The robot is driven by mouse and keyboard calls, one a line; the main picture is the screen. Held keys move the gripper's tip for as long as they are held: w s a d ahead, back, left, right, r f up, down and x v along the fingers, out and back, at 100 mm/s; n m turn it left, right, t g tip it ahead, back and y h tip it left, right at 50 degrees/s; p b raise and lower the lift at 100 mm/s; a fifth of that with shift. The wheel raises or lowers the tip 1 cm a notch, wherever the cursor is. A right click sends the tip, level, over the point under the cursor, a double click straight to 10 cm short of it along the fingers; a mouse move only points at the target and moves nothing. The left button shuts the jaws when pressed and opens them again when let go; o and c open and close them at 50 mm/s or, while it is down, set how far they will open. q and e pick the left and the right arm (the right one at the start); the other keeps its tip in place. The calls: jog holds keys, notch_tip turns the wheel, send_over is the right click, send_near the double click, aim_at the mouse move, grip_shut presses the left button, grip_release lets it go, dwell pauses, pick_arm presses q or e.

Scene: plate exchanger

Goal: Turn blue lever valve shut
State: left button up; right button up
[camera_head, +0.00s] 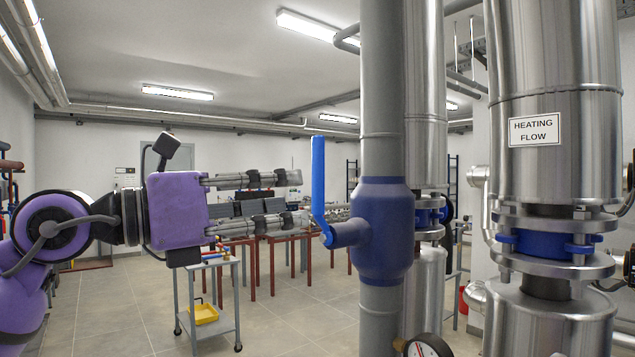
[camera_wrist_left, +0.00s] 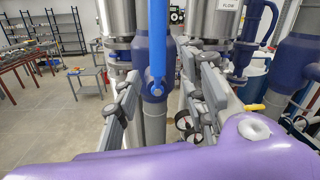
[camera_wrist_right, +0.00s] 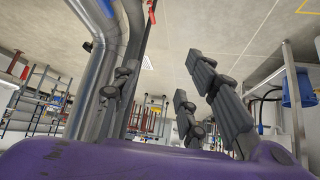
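The blue lever (camera_head: 319,185) stands upright on the left side of the blue valve body (camera_head: 382,232), which sits on a vertical grey pipe. My left gripper (camera_head: 296,199) is open and points at the lever from the left, one finger above the other. In the left wrist view the lever (camera_wrist_left: 158,45) rises between the two spread fingers (camera_wrist_left: 160,95), with visible space on each side. Whether any finger touches it cannot be seen.
A large insulated pipe labelled HEATING FLOW (camera_head: 535,130) stands right of the valve. A pressure gauge (camera_head: 428,346) is low beside it. The floor at left is clear.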

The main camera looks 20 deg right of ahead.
aim_at(314, 167)
pick_arm(q)
jog(key=shift+m+t+y, duration=0.5)
jog(key=shift+m+t, duration=0.2)
jog(key=d+r, duration=0.1)
jog(key=d, duration=0.1)
jog(key=w+d+r, duration=0.1)
jog(key=d+r, duration=0.1)
jog(key=w+d+r+p, duration=0.1)
jog(key=d+r, duration=0.1)
jog(key=shift+d+r, duration=0.1)
jog(key=shift+d, duration=0.05)
jog(key=shift+w+d, duration=0.1)
jog(key=shift+d, duration=0.25)
pick_arm(e)
jog(key=shift+w+a+r, duration=0.2)
jog(key=shift+w+r, duration=0.2)
jog(key=shift+r, duration=0.2)
pick_arm(q)
jog(key=shift+c, duration=0.3)
grip_shut()
pick_arm(e)
jog(key=shift+w+r, duration=0.1)
jog(key=shift+w, duration=0.1)
